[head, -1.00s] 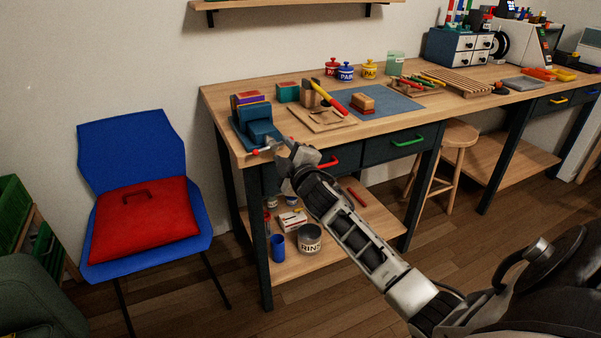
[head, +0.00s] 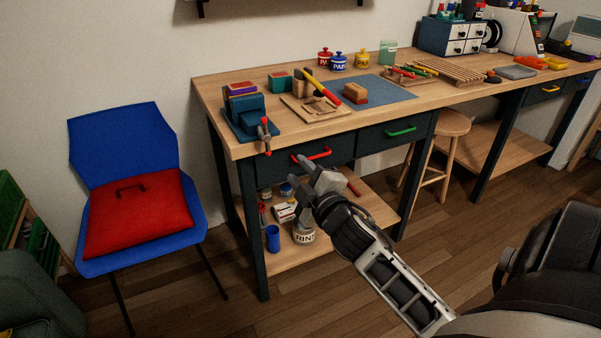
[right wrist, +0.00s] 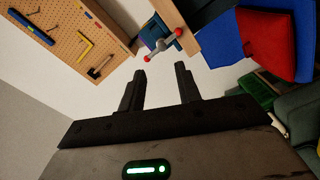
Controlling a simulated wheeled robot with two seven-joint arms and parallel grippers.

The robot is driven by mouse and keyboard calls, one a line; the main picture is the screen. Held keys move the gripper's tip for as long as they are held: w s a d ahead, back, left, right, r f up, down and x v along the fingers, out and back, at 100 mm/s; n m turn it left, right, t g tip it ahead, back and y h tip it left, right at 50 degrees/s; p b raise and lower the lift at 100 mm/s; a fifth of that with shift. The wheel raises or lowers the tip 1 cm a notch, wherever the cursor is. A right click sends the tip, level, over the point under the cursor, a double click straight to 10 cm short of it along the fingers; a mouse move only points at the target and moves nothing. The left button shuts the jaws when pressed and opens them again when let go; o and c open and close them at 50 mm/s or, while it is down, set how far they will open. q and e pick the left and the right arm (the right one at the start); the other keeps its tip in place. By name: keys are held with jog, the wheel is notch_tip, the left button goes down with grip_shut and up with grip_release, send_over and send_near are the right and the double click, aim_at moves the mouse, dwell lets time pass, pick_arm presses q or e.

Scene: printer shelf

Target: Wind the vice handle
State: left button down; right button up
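The blue vice (head: 243,114) stands at the left front corner of the wooden workbench. Its bar handle (head: 265,136), with red knobs at both ends, stands almost upright at the bench's front edge. In the right wrist view the handle (right wrist: 163,45) lies slanted beyond the fingers and apart from them. My right gripper (head: 318,170) is to the right of the handle and lower, in front of the drawer with the red pull. In the right wrist view the right gripper's fingers (right wrist: 161,82) are apart with nothing between them. My left gripper is not in view.
The workbench (head: 315,130) carries a wooden board, a yellow-and-red hammer and paint pots. A red drawer pull (head: 312,157) sticks out behind my right gripper. A blue chair (head: 125,135) with a red cushion stands left of the bench. The floor in front is clear.

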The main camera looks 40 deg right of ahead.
aim_at(267, 134)
jog(key=w+n, duration=0.5)
jog(key=n, duration=0.3)
jog(key=w+d+r+n, duration=0.1)
jog(key=w+n, duration=0.4)
jog(key=n, duration=0.2)
jog(key=w+d+r+n, duration=0.1)
jog(key=w+n, duration=0.5)
jog(key=n, duration=0.2)
jog(key=shift+d+n+p, duration=0.25)
jog(key=shift+n+p, duration=0.05)
jog(key=shift+p, duration=0.1)
grip_shut()
